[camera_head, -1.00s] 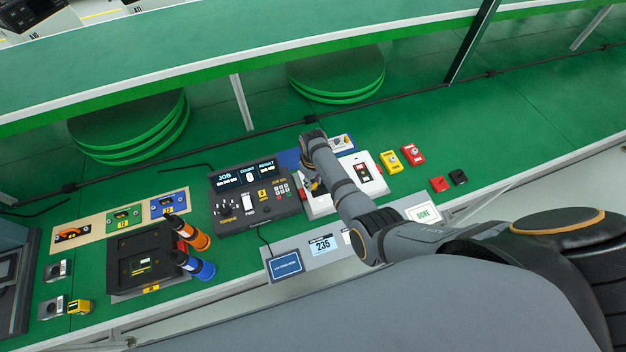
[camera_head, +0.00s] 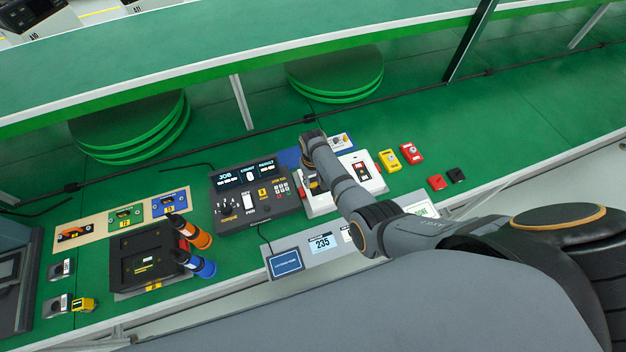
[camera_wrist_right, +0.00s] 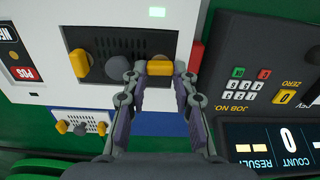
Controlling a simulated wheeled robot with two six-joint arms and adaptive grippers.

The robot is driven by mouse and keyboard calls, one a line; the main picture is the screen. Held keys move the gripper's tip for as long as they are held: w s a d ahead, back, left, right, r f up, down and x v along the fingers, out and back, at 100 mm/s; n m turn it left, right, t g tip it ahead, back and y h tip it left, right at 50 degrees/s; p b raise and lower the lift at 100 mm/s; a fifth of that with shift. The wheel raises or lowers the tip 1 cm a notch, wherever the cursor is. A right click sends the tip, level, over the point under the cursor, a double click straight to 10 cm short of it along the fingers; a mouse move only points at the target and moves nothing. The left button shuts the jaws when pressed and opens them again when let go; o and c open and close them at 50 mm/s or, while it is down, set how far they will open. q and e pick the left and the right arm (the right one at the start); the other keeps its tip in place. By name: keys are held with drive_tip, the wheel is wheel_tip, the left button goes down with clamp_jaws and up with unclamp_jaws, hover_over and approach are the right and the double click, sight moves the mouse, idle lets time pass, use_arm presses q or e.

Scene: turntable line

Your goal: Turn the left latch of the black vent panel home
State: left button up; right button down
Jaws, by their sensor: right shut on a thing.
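The black vent panel (camera_wrist_right: 122,42) is set in the white unit (camera_wrist_right: 85,90), seen in the right wrist view. It carries two yellow latches with a dark round knob between them. In that picture, the latch on the right (camera_wrist_right: 160,67) lies crosswise, and the other latch (camera_wrist_right: 79,62) stands upright. My right gripper (camera_wrist_right: 157,75) is shut on the crosswise latch, one finger at each end. In the head view my right gripper (camera_head: 309,185) is over the left part of the white unit (camera_head: 376,185), and my arm hides most of the panel. My left gripper is not in view.
A dark console (camera_head: 235,205) with a display and keypad stands close left of the white unit. A blue plate with a small white plate (camera_head: 341,141) lies behind it. Yellow (camera_head: 389,160) and red (camera_head: 411,152) blocks sit to the right.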

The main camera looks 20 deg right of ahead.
drive_tip(key=c, duration=1)
unclamp_jaws()
drive_tip(key=shift+c, duration=0.2)
wheel_tip(320, 180, up, 8)
